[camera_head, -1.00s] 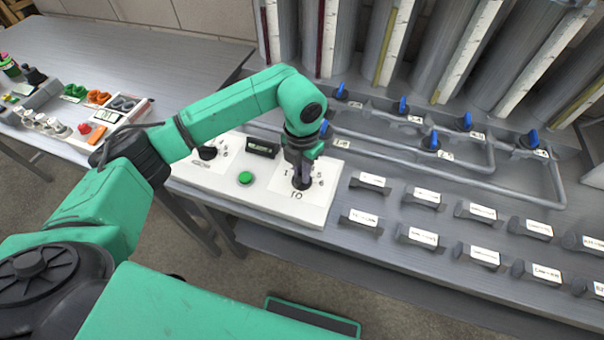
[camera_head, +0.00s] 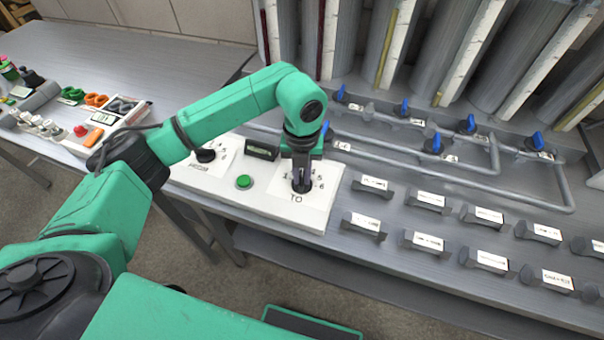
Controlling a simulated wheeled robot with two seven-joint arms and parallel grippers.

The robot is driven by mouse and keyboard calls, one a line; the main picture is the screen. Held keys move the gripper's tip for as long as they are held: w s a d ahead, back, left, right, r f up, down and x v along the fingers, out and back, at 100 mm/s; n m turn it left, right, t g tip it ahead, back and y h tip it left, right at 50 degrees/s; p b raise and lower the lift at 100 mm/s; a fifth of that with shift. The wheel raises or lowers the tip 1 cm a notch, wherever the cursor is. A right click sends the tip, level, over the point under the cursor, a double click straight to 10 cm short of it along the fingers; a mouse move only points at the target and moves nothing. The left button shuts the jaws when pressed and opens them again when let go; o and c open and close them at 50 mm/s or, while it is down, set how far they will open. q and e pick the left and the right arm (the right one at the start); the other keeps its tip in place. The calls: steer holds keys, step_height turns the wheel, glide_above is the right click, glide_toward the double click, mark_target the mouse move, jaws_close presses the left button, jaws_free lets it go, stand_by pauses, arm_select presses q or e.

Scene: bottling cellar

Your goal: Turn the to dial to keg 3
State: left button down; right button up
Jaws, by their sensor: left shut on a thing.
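The TO dial (camera_head: 301,188) is a black knob on the right part of the white control panel (camera_head: 262,209), with numbers printed around it and "TO" below. My left gripper (camera_head: 301,182) comes down from above and is shut on the dial. Its fingers hide most of the knob, so I cannot tell which number it points to. A second black dial (camera_head: 205,155) sits on the left of the panel. My right gripper does not show.
A green button (camera_head: 244,181) and a small dark display (camera_head: 262,149) lie between the dials. Several blue-handled valves (camera_head: 433,143) on pipes stand behind right. Labelled blocks (camera_head: 428,242) fill the bench at right. A tray (camera_head: 104,137) of coloured parts is at left.

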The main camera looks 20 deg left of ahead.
mark_target(302, 177)
arm_select(q)
steer(key=shift+w+r, duration=0.15)
steer(key=shift+r, duration=0.05)
steer(key=c, duration=0.9)
jaws_free()
steer(key=shift+f, duration=0.1)
step_height(302, 177, up, 15)
steer(key=shift+f+b, duration=0.15)
steer(key=shift+b, duration=0.25)
steer(key=shift+f, duration=0.1)
